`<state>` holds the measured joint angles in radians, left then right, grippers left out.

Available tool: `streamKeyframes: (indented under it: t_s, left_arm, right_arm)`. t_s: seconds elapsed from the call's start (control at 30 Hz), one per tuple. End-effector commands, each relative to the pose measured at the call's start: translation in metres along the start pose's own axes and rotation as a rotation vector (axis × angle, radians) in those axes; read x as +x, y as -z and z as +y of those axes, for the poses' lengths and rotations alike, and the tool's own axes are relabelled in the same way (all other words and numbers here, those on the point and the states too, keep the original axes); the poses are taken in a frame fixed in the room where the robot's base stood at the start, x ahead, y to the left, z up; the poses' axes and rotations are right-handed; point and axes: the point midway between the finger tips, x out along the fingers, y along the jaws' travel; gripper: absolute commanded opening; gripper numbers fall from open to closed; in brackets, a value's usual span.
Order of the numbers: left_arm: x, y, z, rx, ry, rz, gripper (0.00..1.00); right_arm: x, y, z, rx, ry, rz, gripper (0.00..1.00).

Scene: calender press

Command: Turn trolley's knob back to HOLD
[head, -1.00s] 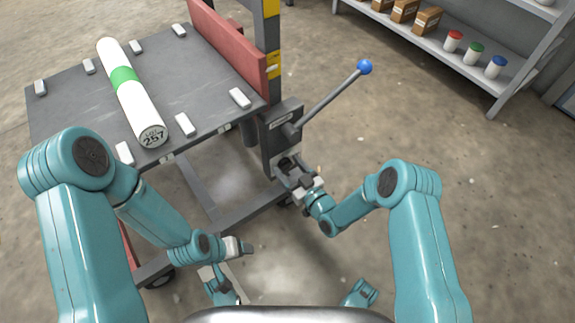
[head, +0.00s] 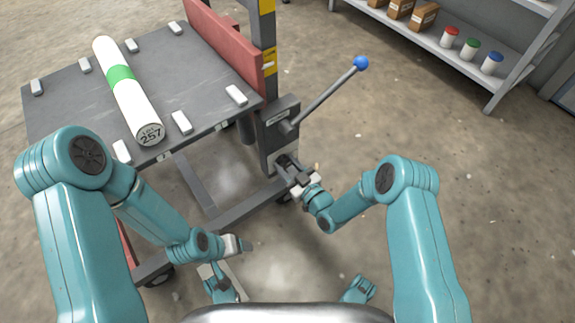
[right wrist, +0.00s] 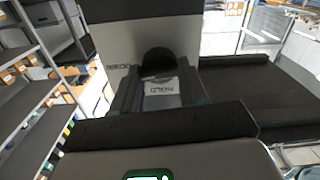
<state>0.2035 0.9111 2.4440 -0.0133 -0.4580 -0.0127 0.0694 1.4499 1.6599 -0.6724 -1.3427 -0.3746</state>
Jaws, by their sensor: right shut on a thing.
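The trolley's upright post (head: 278,135) carries a dark control box low on its near side, with the knob at its lower end. My right gripper (head: 292,170) is at this knob and shut on it; the fingers hide most of it. In the right wrist view the dark round knob (right wrist: 158,62) shows between the fingers, in front of a pale plate (right wrist: 118,85). A label that seems to read HOLD, upside down, shows below the knob, and another label lies to its left, too small to read surely. My left gripper (head: 240,245) is low near the trolley's front corner, away from the knob; its opening is unclear.
A lever with a blue ball (head: 361,63) slants up right from the post. A white roll with a green band (head: 120,75) lies on the trolley's dark deck (head: 60,110). A shelf (head: 440,45) with boxes and jars stands at the back right. The floor between is clear.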

Motion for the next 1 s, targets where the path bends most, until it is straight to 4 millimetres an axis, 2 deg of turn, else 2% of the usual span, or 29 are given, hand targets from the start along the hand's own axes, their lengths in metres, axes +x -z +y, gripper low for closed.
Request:
streamKeyframes:
  t_s: [1.0]
  left_arm:
    - [0.0002,0.0000,-0.0001,0.000,0.000,0.000,0.69]
  right_arm:
    - [0.0016,-0.0003,-0.0022,-0.939,0.000,0.002,0.12]
